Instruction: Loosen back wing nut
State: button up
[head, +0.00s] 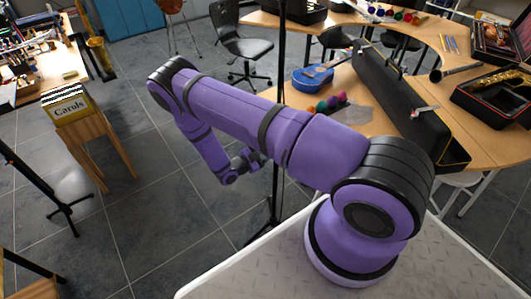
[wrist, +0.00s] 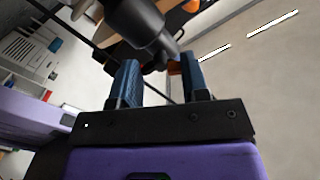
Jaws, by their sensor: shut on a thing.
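A thin black stand (head: 281,60) rises upright on the floor beyond my arm, and my arm crosses in front of part of it. My gripper (head: 258,160) is small in the head view, beside the stand's pole. In the wrist view its two blue fingers (wrist: 159,64) are on either side of a small dark piece, the back wing nut (wrist: 160,66), and hold it. The wing nut adjoins a thick black cylindrical part (wrist: 135,20). Its wings are dark and partly hidden between the fingers, so their angle is hard to tell.
A wooden table with a blue guitar (head: 312,78), colored balls and a long black case (head: 405,105) stands behind the pole. A wooden box marked "Carols" (head: 68,105) is at left, and another dark stand (head: 50,190) is near it. Grey floor is clear between them.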

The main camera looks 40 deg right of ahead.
dwell(0.3)
jog(key=o, duration=0.9)
jog(key=shift+a, duration=0.15)
jog(key=a, duration=1)
jog(key=shift+a, duration=0.3)
